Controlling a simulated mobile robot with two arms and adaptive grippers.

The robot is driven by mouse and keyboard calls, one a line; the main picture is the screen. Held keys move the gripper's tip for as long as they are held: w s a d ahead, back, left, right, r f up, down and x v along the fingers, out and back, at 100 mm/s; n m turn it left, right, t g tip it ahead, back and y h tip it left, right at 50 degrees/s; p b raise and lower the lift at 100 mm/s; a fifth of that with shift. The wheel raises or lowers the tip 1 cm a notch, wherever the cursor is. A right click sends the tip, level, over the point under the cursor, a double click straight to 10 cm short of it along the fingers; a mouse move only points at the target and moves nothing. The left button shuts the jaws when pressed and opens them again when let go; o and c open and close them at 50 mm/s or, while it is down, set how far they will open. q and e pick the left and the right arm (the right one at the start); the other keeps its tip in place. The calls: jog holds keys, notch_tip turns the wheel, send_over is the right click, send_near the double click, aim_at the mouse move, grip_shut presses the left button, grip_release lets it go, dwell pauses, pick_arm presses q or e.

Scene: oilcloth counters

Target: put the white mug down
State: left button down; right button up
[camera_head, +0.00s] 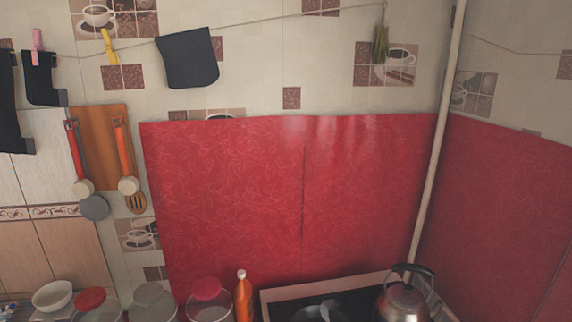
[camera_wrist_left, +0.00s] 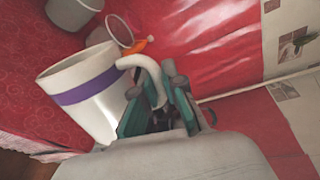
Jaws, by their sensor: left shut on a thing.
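The white mug (camera_wrist_left: 100,113) has a purple band and shows at the left of the left wrist view, tilted in the picture. My left gripper (camera_wrist_left: 155,100) is shut on the mug's handle (camera_wrist_left: 152,75), with its teal fingers around it. The mug's underside and whatever is below it are partly hidden. Neither the mug nor either gripper shows in the head view.
In the head view a kettle (camera_head: 403,302) stands on the stove (camera_head: 350,305) at the lower right. An orange bottle (camera_head: 243,298) and jars, one red-lidded (camera_head: 208,290), stand left of it. A white bowl (camera_head: 52,296) is at far left. Red oilcloth (camera_head: 230,200) covers the wall behind.

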pick_arm(q)
notch_tip(320, 180, down, 13)
jog(key=b, duration=1.2)
jog(key=shift+b, duration=0.3)
pick_arm(e)
notch_tip(320, 180, down, 13)
